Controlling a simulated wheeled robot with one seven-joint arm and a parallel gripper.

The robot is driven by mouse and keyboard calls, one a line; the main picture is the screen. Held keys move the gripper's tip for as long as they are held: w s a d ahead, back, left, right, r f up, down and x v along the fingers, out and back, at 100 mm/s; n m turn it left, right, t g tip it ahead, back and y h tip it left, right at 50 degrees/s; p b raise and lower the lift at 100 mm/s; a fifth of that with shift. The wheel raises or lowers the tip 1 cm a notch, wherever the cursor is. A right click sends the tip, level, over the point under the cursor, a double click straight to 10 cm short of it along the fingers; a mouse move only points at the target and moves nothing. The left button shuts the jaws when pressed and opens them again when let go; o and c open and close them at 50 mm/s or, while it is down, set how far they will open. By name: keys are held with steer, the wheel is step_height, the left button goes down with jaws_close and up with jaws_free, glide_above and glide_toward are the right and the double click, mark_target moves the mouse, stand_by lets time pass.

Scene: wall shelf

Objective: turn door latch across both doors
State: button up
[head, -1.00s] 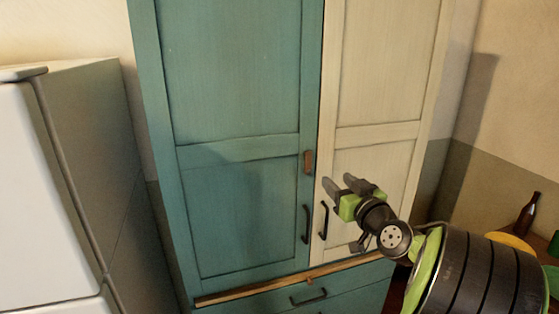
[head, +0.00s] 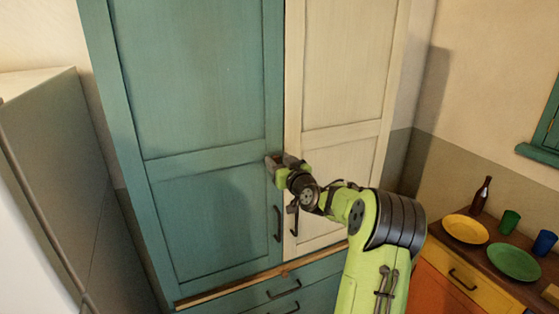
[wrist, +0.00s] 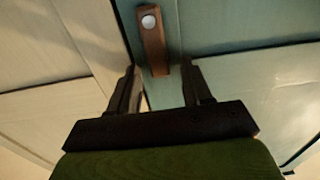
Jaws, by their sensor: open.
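The door latch (wrist: 151,52) is a short brown wooden bar with a pale round pivot at one end. In the wrist view it lies lengthwise on the teal door (head: 200,110), beside the seam with the cream door (head: 340,80). My gripper (head: 281,161) is open at the seam, and in the head view it hides the latch. In the wrist view my gripper (wrist: 162,82) has a dark finger on either side of the latch's free end. No contact is clear. Both doors look closed.
Black door handles (head: 278,222) (head: 295,218) hang below my gripper. A wooden strip (head: 235,287) runs along the bottom of the doors, above teal drawers. At right a counter holds plates (head: 466,229) (head: 514,261), cups and a bottle (head: 482,194). A grey-white cabinet stands at left.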

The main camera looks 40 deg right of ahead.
jaws_close()
steer(key=shift+f, duration=0.1)
steer(key=m, duration=0.1)
steer(key=d+m+b, duration=0.1)
steer(key=m, duration=0.1)
steer(key=d+m+b, duration=0.1)
steer(key=shift+s+f, duration=0.2)
steer(key=shift+s, duration=0.1)
steer(key=shift+s+d+f+m+b, duration=0.2)
steer(key=shift+d+f+m, duration=0.4)
steer(key=shift+m, duration=1.5)
steer(key=shift+s+d+f+m+b, duration=0.15)
steer(key=shift+d+f+m, duration=0.45)
steer(key=shift+m, duration=1.5)
steer(key=shift+s+d+f+m+b, duration=0.1)
steer(key=shift+d+f+m+b, duration=0.15)
steer(key=shift+f+m, duration=1.25)
steer(key=shift+r+m, duration=0.55)
steer(key=shift+m, duration=0.15)
